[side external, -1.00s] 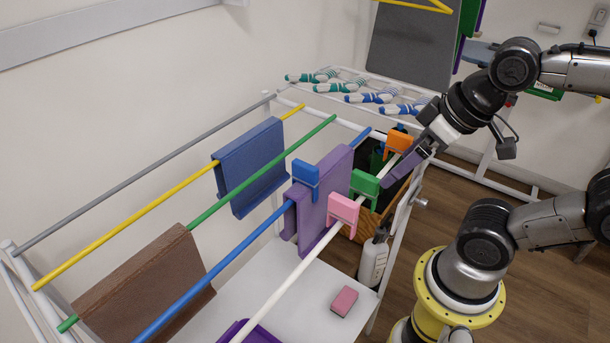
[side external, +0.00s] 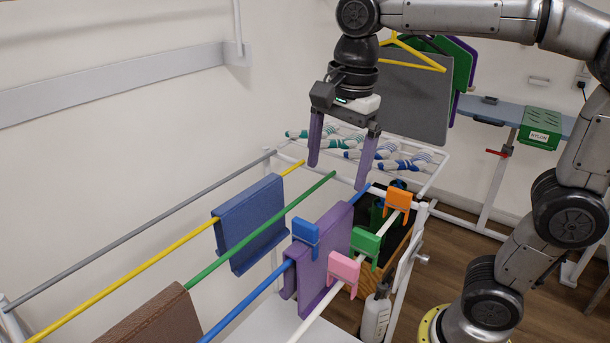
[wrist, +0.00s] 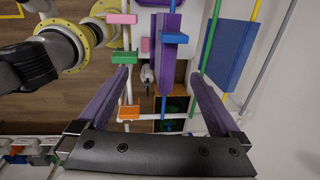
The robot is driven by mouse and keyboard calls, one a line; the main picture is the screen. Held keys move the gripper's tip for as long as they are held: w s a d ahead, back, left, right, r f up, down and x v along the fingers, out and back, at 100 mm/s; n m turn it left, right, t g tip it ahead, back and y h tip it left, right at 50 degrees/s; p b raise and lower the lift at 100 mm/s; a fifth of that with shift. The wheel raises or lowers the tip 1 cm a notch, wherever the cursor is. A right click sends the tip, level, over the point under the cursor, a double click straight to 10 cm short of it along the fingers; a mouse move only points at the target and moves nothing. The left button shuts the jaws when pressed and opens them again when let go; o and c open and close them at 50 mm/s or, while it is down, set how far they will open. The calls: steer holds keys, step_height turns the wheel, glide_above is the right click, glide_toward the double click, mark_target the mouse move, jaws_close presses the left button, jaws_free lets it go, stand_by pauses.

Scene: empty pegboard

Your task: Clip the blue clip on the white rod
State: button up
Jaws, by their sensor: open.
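The blue clip (side external: 305,233) sits on the blue rod (side external: 245,304), at the near-left edge of a purple cloth (side external: 325,254) hanging there. The white rod (side external: 322,304) runs parallel to its right and carries a pink clip (side external: 343,270), a green clip (side external: 365,243) and an orange clip (side external: 398,200). My gripper (side external: 337,174) is open and empty, its purple fingers pointing down above the far part of the rack. In the wrist view the blue clip (wrist: 174,38) is ahead, between the open fingers (wrist: 168,80), and the white rod (wrist: 127,35) is to its left.
A blue cloth (side external: 250,222) hangs on the yellow rod and a brown cloth (side external: 150,318) on the green rod (side external: 300,197). Socks (side external: 400,160) lie on the rack behind. A white bottle (side external: 376,318) stands beneath the rods.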

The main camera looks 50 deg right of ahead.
steer(key=g, duration=0.1)
glide_toward(305, 223)
steer(key=shift+w+a+f, duration=0.1)
steer(key=shift+w+f, duration=0.05)
steer(key=shift+f, duration=0.05)
step_height(305, 223, down, 14)
steer(key=shift+r, duration=0.15)
stand_by(0.3)
jaws_close()
steer(key=shift+r, duration=0.1)
stand_by(0.5)
steer(key=shift+r, duration=1.5)
stand_by(0.6)
steer(key=shift+r, duration=2.2)
